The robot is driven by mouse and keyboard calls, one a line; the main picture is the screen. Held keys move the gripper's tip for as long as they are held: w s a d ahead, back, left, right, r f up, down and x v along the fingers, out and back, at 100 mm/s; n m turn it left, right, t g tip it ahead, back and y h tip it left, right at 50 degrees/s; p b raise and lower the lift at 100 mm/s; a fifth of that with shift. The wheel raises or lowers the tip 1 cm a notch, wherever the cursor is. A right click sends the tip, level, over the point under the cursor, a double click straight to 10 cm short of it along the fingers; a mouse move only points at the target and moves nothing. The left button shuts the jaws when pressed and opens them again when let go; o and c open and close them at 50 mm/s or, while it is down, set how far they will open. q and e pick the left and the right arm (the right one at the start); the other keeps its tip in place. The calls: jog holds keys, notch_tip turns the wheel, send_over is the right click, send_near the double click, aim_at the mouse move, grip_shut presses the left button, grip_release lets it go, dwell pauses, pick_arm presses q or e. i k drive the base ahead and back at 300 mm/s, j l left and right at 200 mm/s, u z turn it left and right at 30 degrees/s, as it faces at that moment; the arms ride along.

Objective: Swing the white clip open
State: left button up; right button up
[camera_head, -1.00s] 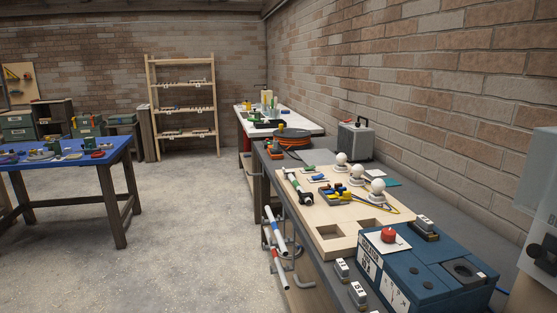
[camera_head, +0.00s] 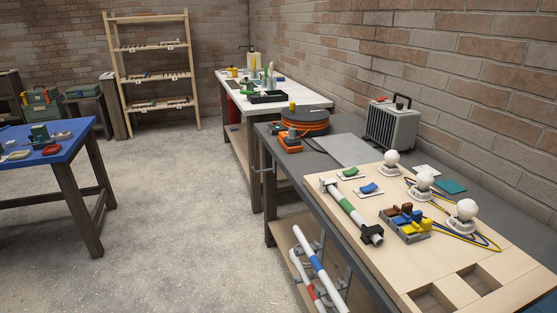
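Neither of my grippers is in view. No white clip can be picked out for certain at this size. A grey block with brown, blue and yellow levers (camera_head: 405,221) sits right of the tube. Three white bulbs (camera_head: 466,213) stand along the board's right side.
White rods with red and blue bands (camera_head: 318,268) hang in brackets below the grey bench (camera_head: 286,190). A heater (camera_head: 392,127) and an orange cable reel (camera_head: 304,121) stand farther back. A blue table (camera_head: 50,140) is at left. The concrete floor (camera_head: 180,210) between is clear.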

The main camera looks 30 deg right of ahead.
aim_at(323, 182)
jog(key=i+j+z, duration=0.1)
jog(key=i+z, duration=0.2)
jog(key=i, duration=0.2)
jog(key=i+j+z, duration=0.2)
jog(key=i+z, duration=0.15)
jog(key=i, duration=0.2)
